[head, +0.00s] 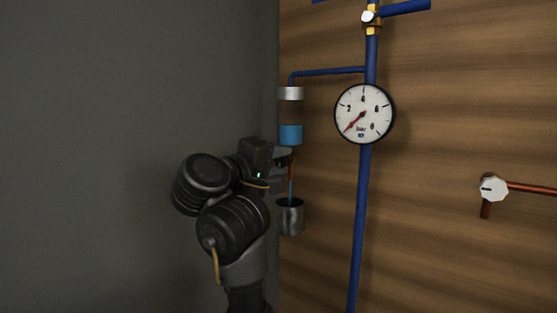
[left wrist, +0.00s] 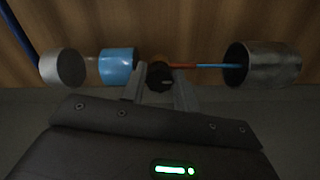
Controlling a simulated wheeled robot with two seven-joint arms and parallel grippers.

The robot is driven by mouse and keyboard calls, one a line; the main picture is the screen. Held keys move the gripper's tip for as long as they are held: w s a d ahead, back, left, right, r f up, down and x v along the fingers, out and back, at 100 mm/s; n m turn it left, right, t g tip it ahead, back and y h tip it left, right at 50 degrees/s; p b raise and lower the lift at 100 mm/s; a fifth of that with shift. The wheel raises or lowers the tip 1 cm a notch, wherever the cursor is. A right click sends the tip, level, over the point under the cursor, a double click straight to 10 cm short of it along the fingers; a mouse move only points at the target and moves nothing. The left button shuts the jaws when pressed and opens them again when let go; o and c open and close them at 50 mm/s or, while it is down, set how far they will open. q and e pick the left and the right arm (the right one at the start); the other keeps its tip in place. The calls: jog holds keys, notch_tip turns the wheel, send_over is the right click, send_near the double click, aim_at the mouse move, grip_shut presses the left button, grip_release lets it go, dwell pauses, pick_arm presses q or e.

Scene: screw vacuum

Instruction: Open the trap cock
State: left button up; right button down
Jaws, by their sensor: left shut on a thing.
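The trap hangs on the wooden wall, with a silver cap (head: 291,94) on top and a blue bowl (head: 291,135) below it. The trap cock is a dark round knob (left wrist: 159,76) under the bowl, seen in the left wrist view. My left gripper (head: 282,172) is shut on this knob, one finger on each side, in the left wrist view (left wrist: 160,84). A copper outlet (left wrist: 183,66) leads down from the cock. A thin blue stream (head: 291,190) runs from it into a metal cup (head: 290,218). The gripper partly hides the cock in the head view. My right gripper is out of view.
A blue pipe (head: 359,230) runs down the wall with a round gauge (head: 364,113) just right of the trap. A yellow valve (head: 372,17) is above. A white knob (head: 493,188) on copper pipe is far right. A grey wall (head: 120,100) stands left.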

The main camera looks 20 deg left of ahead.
pick_arm(q)
jog(key=shift+f+n, duration=0.1)
jog(key=shift+n, duration=0.5)
jog(key=o, duration=0.8)
jog(key=shift+o, duration=0.9)
jog(key=shift+r, duration=0.35)
